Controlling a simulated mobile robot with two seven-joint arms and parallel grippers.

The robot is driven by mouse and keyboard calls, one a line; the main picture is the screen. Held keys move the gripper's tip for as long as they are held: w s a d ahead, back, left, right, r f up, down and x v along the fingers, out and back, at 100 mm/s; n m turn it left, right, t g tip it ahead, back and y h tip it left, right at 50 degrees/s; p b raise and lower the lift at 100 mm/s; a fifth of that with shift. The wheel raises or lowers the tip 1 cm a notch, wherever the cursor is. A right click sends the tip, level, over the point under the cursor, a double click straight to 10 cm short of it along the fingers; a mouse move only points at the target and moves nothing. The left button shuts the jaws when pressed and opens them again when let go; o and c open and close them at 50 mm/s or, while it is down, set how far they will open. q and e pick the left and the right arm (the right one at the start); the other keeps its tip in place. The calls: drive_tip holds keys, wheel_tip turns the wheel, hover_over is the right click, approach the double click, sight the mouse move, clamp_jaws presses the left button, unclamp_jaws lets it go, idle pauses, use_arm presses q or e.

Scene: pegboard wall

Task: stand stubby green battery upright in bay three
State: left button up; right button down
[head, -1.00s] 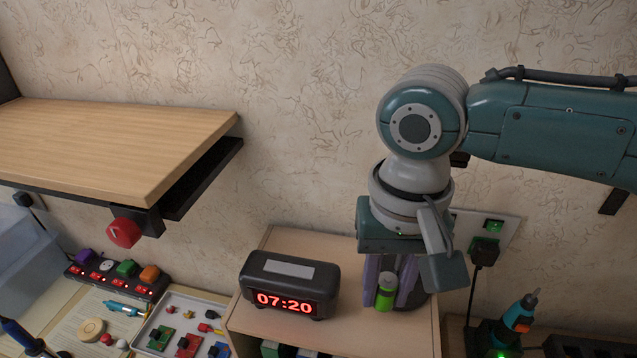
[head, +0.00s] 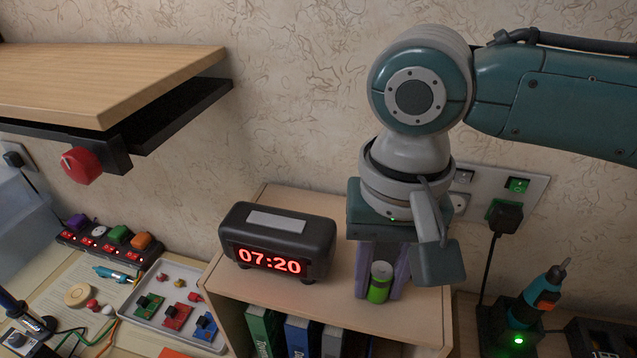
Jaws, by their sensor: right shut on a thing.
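The stubby green battery (head: 379,282) is a short bright green cylinder with a pale grey top end. It stands upright between the two purple-grey fingers of my right gripper (head: 381,272), which is shut on it. The gripper points down over the right part of the top of the wooden cabinet (head: 335,300), to the right of the clock. Whether the battery's lower end touches the cabinet top I cannot tell. No numbered bay can be made out; the gripper and its wrist hide the area behind the battery. My left gripper is not in view.
A black clock (head: 277,241) reading 07:20 stands left of the gripper. Books (head: 300,336) fill the cabinet below. A wall socket with a plug (head: 504,216) and a teal-orange screwdriver (head: 540,300) are at right. A wooden shelf (head: 100,80) juts out at upper left.

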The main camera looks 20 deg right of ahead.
drive_tip(key=c, duration=0.6)
unclamp_jaws()
drive_tip(key=shift+f, duration=0.1)
